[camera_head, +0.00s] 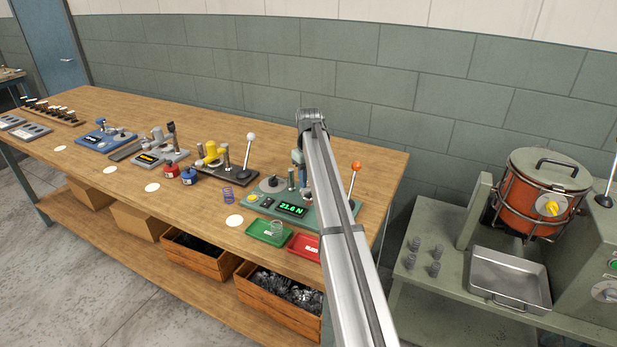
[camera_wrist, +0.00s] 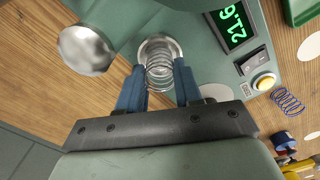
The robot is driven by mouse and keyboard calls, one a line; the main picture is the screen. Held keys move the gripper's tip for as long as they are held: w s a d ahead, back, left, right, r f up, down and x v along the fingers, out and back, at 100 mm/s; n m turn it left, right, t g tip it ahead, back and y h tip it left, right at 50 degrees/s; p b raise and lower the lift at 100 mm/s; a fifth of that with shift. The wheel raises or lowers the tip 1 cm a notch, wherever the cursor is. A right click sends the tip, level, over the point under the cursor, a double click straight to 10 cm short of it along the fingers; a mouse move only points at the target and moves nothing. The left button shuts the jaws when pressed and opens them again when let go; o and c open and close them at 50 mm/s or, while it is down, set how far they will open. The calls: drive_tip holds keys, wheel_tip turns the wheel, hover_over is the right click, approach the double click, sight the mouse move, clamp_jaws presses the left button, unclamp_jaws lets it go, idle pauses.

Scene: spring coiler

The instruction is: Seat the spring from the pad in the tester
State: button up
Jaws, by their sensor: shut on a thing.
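My gripper (camera_wrist: 160,84) is shut on a silver coil spring (camera_wrist: 159,70), with one blue finger on each side of it. The far end of the spring lies over the round metal seat (camera_wrist: 173,46) of the green tester (camera_head: 323,219). I cannot tell whether the spring touches the seat. The tester's display (camera_head: 291,209) is lit and reads about 21.6 N. In the head view my arm hides most of the gripper (camera_head: 298,160), the held spring and the tester's right side.
A white disc (camera_head: 234,221) on the bench is bare, with a purple spring (camera_head: 228,195) behind it. A green tray (camera_head: 262,235) holding a spring and a red tray (camera_head: 303,246) stand in front of the tester. An orange-knobbed lever (camera_head: 353,181) rises at its right.

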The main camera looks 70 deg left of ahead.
drive_tip(key=shift+f, duration=0.2)
idle(0.4)
drive_tip(key=o, duration=0.9)
drive_tip(key=shift+o, duration=0.2)
drive_tip(key=shift+o, duration=1.3)
drive_tip(key=shift+r, duration=0.1)
drive_tip(key=shift+r, duration=4.3)
